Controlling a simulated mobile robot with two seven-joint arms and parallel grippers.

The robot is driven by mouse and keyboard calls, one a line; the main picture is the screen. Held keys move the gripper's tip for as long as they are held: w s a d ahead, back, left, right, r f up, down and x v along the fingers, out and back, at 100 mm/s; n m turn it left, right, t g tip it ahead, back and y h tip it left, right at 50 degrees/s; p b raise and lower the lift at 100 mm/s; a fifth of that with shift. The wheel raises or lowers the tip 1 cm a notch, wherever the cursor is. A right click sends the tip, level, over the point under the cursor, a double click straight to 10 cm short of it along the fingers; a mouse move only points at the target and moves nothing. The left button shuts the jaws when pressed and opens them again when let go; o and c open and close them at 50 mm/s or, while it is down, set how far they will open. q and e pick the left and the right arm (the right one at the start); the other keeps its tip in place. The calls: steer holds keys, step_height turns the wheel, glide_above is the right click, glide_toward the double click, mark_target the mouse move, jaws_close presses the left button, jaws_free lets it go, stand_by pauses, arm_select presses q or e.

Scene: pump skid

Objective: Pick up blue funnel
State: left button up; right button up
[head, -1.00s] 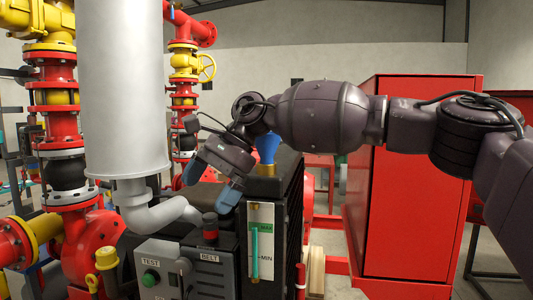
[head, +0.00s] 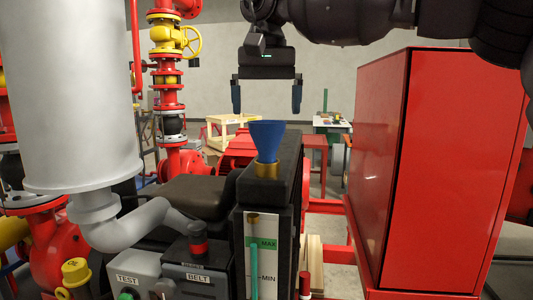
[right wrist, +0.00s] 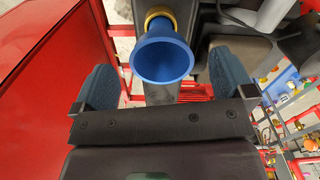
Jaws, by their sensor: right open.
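The blue funnel (head: 267,139) stands upright in a brass neck (head: 266,169) on top of the dark radiator-like block (head: 268,196). My right gripper (head: 266,106) is open and empty, pointing down above the funnel, with a finger to either side and a gap between the fingertips and the rim. In the right wrist view the funnel (right wrist: 161,58) opens toward the camera, lying between and beyond the two blue-grey fingers (right wrist: 158,84). It touches neither finger as far as I can see. My left gripper is out of view.
A grey exhaust cylinder (head: 70,90) with a bent pipe stands at the left. A large red cabinet (head: 430,170) stands at the right. A control box (head: 195,275) with TEST and BELT labels is in front. Yellow and red valves (head: 170,60) stand behind.

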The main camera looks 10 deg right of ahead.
mark_target(267, 139)
steer(key=shift+w+d+f+p, duration=0.1)
steer(key=shift+w+f+p, duration=0.15)
steer(key=shift+f, duration=1.55)
steer(key=shift+w+d+f+p, duration=0.1)
steer(key=shift+f+p, duration=0.1)
steer(key=shift+f, duration=1.55)
steer(key=c, duration=1.1)
steer(key=shift+o, duration=0.2)
step_height(267, 139, up, 20)
steer(key=shift+p, duration=0.45)
